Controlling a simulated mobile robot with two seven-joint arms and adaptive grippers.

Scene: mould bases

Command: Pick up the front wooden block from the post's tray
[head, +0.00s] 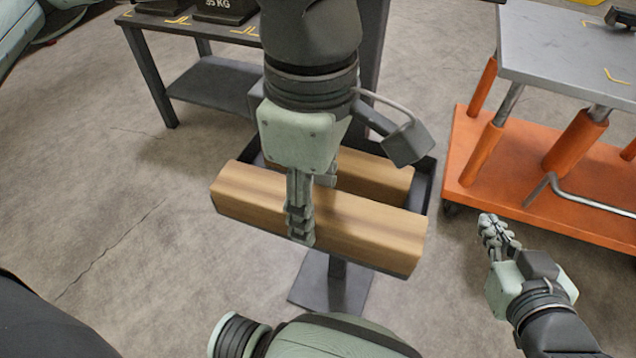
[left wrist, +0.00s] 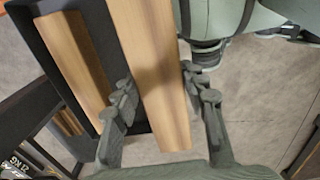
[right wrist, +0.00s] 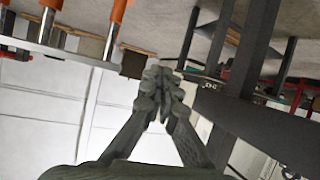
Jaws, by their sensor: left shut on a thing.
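The front wooden block (head: 365,228) is a long light-brown bar, held across its middle by my left gripper (head: 300,225). In the left wrist view the block (left wrist: 160,75) lies between the two fingers (left wrist: 163,100). It covers the front of the post's dark tray (head: 424,185) and sticks out past its left side. It looks raised; the exact gap is hard to tell. A second wooden block (head: 385,178) lies behind it in the tray, partly hidden by my arm. My right gripper (head: 497,235) is shut and empty, right of the tray; its fingertips (right wrist: 160,85) meet.
The post's foot plate (head: 330,285) stands on the concrete floor. An orange cart (head: 480,150) with a grey top (head: 570,60) stands at the right. A dark bench (head: 210,85) with weights (head: 225,8) is at the back left. The floor at left is clear.

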